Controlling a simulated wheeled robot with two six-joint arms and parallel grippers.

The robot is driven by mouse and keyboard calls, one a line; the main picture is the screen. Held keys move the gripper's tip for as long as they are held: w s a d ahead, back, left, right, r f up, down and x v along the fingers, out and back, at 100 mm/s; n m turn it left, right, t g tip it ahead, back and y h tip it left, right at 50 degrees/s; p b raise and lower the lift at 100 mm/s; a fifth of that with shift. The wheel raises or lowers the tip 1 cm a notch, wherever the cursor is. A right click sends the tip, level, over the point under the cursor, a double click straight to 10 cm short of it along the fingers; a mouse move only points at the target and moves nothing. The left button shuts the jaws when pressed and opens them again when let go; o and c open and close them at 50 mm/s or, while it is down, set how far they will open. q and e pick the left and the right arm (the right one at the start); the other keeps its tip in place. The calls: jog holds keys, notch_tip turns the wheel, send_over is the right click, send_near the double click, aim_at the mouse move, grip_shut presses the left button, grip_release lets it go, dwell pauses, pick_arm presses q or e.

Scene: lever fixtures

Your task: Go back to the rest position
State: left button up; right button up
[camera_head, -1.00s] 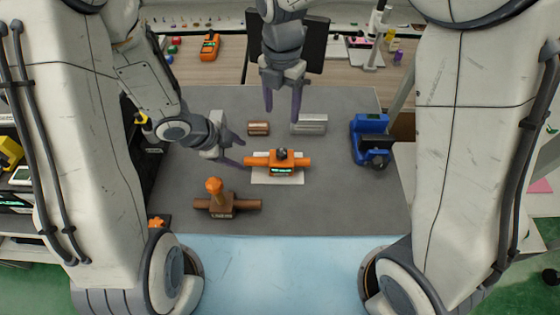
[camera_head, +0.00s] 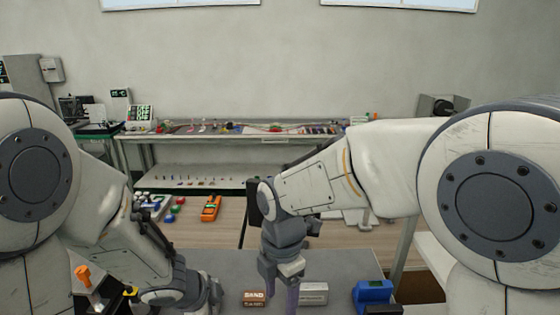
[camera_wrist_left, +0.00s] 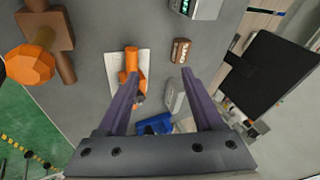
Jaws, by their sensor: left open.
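My left gripper (camera_wrist_left: 160,73) is open and empty in the left wrist view, its two purple fingers apart above the grey mat (camera_wrist_left: 88,60). Between and beyond the fingers lie an orange fixture (camera_wrist_left: 131,66) on a white sheet and a copper block (camera_wrist_left: 180,51). A brown fixture with an orange knob (camera_wrist_left: 30,64) is at the upper left. In the head view the left gripper (camera_head: 213,300) is cut by the bottom edge. My right gripper (camera_head: 279,285) points down with fingers apart, in front of the copper block (camera_head: 254,298) and a silver block (camera_head: 313,293).
A blue fixture (camera_head: 373,292) stands at the lower right. An orange device (camera_head: 210,208) lies on the wooden table behind the mat. A shelf bench (camera_head: 235,135) runs along the wall. A black panel (camera_wrist_left: 266,76) is at the right of the wrist view.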

pick_arm(q)
jog(key=s+d+r+n+g, duration=0.2)
jog(key=s+d+r+n, duration=0.1)
jog(key=s, duration=0.7)
jog(key=s+d+r+n+g+y, duration=0.1)
jog(key=s+d+r+n+g, duration=0.2)
jog(key=s, duration=0.7)
jog(key=d+r+n, duration=0.1)
jog(key=d+n, duration=0.1)
jog(key=d, duration=0.1)
jog(key=shift+r+n, duration=0.3)
jog(key=shift+n, duration=0.1)
pick_arm(e)
jog(key=s+d+m, duration=0.2)
jog(key=s+m, duration=0.6)
jog(key=m, duration=0.1)
jog(key=s+d+m, duration=0.2)
jog(key=s+m, duration=0.6)
jog(key=m, duration=0.1)
jog(key=shift+s+d+y, duration=0.35)
jog(key=shift+d+y, duration=0.05)
